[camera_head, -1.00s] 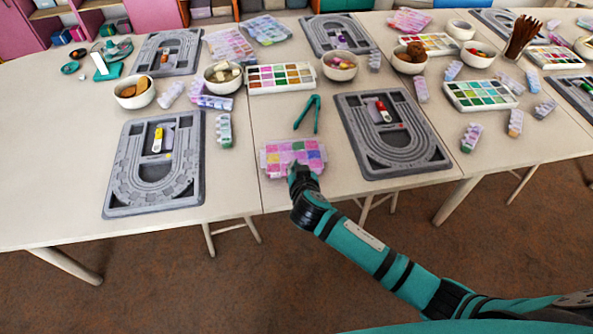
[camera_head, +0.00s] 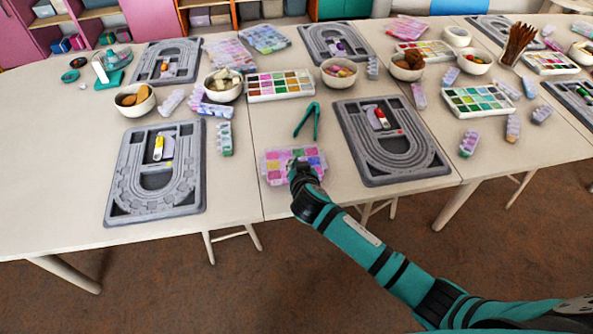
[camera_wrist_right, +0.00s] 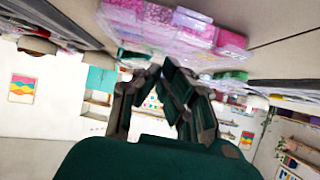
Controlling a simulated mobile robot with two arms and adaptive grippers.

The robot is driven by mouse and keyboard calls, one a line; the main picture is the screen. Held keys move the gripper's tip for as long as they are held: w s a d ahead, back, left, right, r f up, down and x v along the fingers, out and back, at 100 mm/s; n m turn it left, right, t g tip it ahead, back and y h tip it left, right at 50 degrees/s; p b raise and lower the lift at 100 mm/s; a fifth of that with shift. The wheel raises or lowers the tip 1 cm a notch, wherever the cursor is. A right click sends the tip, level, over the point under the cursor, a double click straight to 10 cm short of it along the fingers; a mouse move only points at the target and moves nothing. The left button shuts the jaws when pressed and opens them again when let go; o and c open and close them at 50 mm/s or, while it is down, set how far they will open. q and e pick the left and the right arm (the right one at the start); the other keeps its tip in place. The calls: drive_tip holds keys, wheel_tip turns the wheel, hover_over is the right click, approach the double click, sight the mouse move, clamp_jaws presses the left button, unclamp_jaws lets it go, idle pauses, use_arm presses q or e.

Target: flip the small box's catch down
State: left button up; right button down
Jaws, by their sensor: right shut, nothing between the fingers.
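The small box (camera_head: 277,163) is a clear case of pink, purple, green and yellow bead compartments, lying near the front edge of the table. It also shows at the top of the right wrist view (camera_wrist_right: 165,22). My right gripper (camera_head: 296,163) is shut and empty at the box's front right part, covering some of it. In the right wrist view its dark fingers (camera_wrist_right: 160,75) point towards the box's edge. I cannot tell whether they touch it, and the catch is too small or hidden to make out. My left gripper is not in view.
A grey bead board (camera_head: 345,118) lies right of the box and another (camera_head: 195,205) lies to the left. Green tweezers (camera_head: 314,112) lie just behind the box. A small bead organizer (camera_head: 224,139) stands to the left.

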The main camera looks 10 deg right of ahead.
drive_tip(key=r, duration=0.1)
drive_tip(key=w+r+p, duration=0.1)
drive_tip(key=r, duration=0.1)
drive_tip(key=shift+d, duration=0.1)
drive_tip(key=shift+s+a+f+b, duration=0.25)
drive_tip(key=shift+s+f, duration=0.05)
drive_tip(key=shift+s, duration=0.3)
drive_tip(key=shift+s+a+f+b, duration=0.25)
drive_tip(key=shift+s+f, duration=0.05)
drive_tip(key=shift+s, duration=0.3)
use_arm(q)
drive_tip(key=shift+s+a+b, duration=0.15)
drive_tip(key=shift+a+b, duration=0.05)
drive_tip(key=shift+b, duration=0.25)
use_arm(e)
drive_tip(key=s+r, duration=0.1)
drive_tip(key=s, duration=0.6)
drive_tip(key=shift+s+r, duration=0.3)
drive_tip(key=shift+s, duration=0.1)
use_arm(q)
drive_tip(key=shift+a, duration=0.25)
